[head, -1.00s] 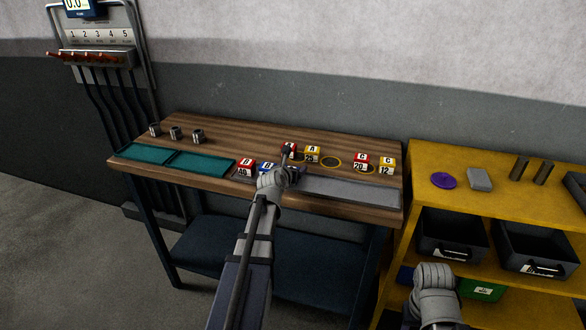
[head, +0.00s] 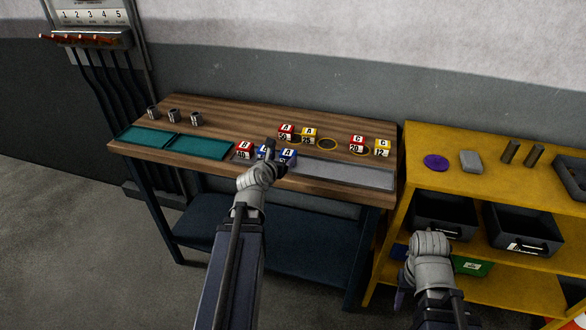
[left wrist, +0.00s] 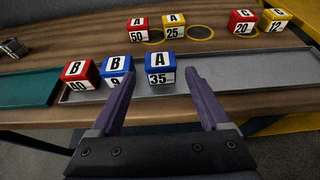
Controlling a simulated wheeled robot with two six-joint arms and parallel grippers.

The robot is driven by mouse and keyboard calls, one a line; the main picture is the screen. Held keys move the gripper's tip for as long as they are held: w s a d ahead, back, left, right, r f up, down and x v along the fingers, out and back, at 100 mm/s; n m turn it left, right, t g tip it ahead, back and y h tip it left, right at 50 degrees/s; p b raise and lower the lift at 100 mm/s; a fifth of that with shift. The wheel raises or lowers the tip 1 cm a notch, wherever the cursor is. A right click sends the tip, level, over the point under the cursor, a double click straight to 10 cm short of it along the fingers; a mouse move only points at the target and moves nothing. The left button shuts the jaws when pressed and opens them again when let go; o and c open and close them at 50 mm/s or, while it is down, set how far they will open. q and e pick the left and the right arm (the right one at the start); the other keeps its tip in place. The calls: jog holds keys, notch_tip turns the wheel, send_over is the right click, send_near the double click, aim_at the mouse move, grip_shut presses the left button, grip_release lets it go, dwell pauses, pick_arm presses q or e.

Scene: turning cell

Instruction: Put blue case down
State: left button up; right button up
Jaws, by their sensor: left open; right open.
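A blue case marked A 35 (left wrist: 161,68) sits upright on the grey tray (left wrist: 218,70), right of a blue case marked B (left wrist: 115,70) and a red case marked B 40 (left wrist: 80,75). In the head view the blue A case (head: 288,157) shows just beyond my left gripper (head: 276,155). In the left wrist view my left gripper (left wrist: 160,84) is open, its purple fingers apart on either side of the A 35 case, with gaps on both sides. My right gripper (head: 404,284) is low in front of the yellow shelf, open, its fingers partly hidden.
Red and yellow cases (head: 308,135) stand behind on the wooden table, near yellow rings (head: 327,144). A teal tray (head: 200,147) lies left, with metal cylinders (head: 174,115) behind it. The yellow shelf (head: 420,170) stands right. The grey tray's right part is bare.

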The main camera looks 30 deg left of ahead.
pick_arm(q)
jog(key=d+f+m+g+h, duration=0.1)
jog(key=d+m, duration=0.2)
jog(key=d, duration=0.1)
jog(key=d+f+m+g+h, duration=0.1)
jog(key=d+f+m, duration=0.1)
jog(key=d+m, duration=0.2)
jog(key=d+f+m+h, duration=0.1)
jog(key=d+f+m, duration=0.1)
jog(key=d+m, duration=0.2)
jog(key=shift+w+d+f+g+h, duration=0.1)
jog(key=shift+d+f+g+h, duration=0.1)
jog(key=shift+d, duration=0.3)
jog(key=shift+w+d+f+g+h, duration=0.1)
jog(key=shift+d+g, duration=0.1)
jog(key=shift+d, duration=0.3)
jog(key=s+d+f+m+g+h, duration=0.1)
jog(key=s+d+f+m+g, duration=0.3)
jog(key=d+m, duration=0.65)
jog(key=s+d+f+m+g+y, duration=0.1)
jog(key=s+d+m, duration=0.4)
jog(key=m, duration=0.5)
jog(key=s+d+f+m+g+y, duration=0.2)
jog(key=s+d+m+g, duration=0.3)
jog(key=s+m, duration=0.5)
jog(key=shift+d+f+m+g, duration=0.3)
jog(key=shift+d+f+m, duration=0.1)
jog(key=shift+f+m, duration=0.05)
